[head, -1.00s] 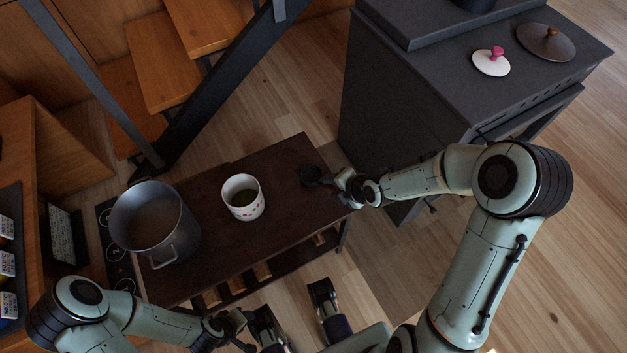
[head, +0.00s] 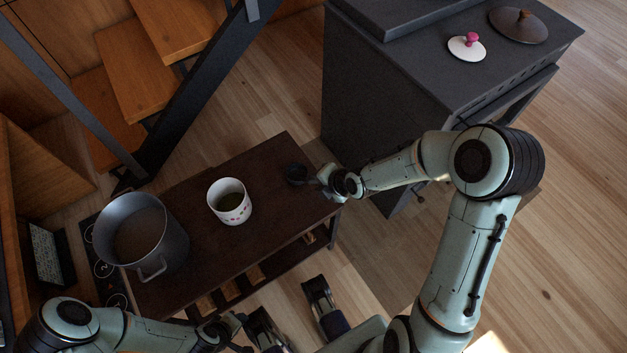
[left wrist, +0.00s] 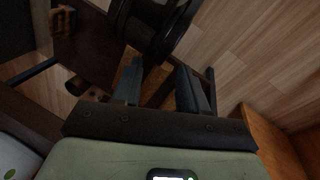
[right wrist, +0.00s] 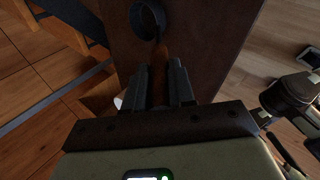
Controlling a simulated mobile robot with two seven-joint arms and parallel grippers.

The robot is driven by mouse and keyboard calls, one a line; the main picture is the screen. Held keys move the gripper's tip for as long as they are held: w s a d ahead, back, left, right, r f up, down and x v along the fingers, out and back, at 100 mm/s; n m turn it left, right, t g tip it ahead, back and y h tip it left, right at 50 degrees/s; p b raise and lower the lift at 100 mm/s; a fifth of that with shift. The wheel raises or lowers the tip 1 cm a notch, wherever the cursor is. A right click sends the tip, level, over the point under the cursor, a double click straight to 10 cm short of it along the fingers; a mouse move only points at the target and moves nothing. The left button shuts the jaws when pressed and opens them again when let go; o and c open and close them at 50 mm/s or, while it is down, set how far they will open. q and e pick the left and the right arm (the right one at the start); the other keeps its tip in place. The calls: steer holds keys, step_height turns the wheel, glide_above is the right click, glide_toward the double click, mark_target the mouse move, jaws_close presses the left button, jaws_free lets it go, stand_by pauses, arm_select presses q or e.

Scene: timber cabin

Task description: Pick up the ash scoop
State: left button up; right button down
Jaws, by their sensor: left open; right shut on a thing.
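The ash scoop (head: 296,174) is a small dark scoop at the right end of the dark brown table (head: 270,215). My right gripper (head: 322,176) is shut on its handle. In the right wrist view the scoop's round dark bowl (right wrist: 147,20) lies beyond the fingertips (right wrist: 160,72), and its brownish handle runs back between them. I cannot tell whether the scoop touches the table. My left gripper (head: 236,330) is low in the head view, open and empty, away from the scoop; its spread fingers show in the left wrist view (left wrist: 160,82).
A white spotted mug (head: 230,203) with dark green contents stands left of the scoop. A large grey pot (head: 168,245) stands at the table's left end. A dark stove (head: 385,110) with a white lid (head: 466,47) and a brown lid (head: 519,25) stands at the upper right.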

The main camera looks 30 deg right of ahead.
step_height(320, 180, up, 9)
steer(key=p, duration=0.4)
steer(key=shift+w+r+p, duration=0.1)
steer(key=shift+r+p, duration=0.1)
steer(key=shift+p, duration=0.2)
arm_select(q)
steer(key=s+d+r+g+p, duration=0.1)
steer(key=s+r+p, duration=0.2)
steer(key=r, duration=0.3)
steer(key=s+d+r+g+h+p, duration=0.1)
steer(key=s+r+p, duration=0.3)
steer(key=r, duration=0.3)
steer(key=shift+d+m+g+p, duration=0.3)
steer(key=shift+g+p, duration=0.1)
steer(key=shift+p, duration=0.45)
arm_select(e)
step_height(320, 180, up, 10)
steer(key=shift+r, duration=0.2)
arm_select(q)
steer(key=shift+r, duration=0.1)
